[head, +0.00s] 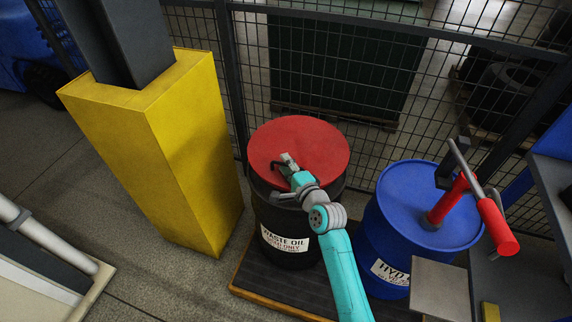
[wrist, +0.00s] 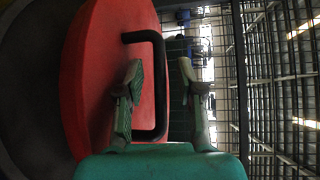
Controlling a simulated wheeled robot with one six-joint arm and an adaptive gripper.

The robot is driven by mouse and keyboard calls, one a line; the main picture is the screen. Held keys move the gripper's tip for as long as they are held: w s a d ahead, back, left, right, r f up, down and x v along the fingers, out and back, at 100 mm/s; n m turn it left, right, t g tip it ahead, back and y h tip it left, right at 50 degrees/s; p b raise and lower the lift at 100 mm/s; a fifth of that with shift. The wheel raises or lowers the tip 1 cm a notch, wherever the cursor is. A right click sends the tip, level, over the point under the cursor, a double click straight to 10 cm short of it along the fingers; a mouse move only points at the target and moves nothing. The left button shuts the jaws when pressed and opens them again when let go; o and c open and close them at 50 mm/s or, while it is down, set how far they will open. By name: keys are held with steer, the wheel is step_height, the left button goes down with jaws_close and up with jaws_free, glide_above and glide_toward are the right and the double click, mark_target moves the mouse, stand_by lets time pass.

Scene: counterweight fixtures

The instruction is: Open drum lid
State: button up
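The red drum lid (head: 318,140) lies on top of the black drum (head: 265,215) labelled "WASTE OIL". In the wrist view the red lid (wrist: 100,50) fills the left, with a black U-shaped handle (wrist: 160,90) standing out from it. My gripper (head: 284,163) is over the left part of the lid. In the wrist view my gripper (wrist: 161,72) has its fingers apart, with the handle's long bar between them. A gap shows between the bar and the right finger. I cannot tell whether the left finger touches the handle.
A blue drum (head: 402,205) with a red-handled pump (head: 455,200) stands close on the right. A yellow column guard (head: 165,150) stands on the left. A wire mesh fence (head: 350,75) runs behind. Both drums stand on a dark pallet (head: 290,285).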

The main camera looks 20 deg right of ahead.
steer(key=shift+w, duration=0.25)
jaws_close()
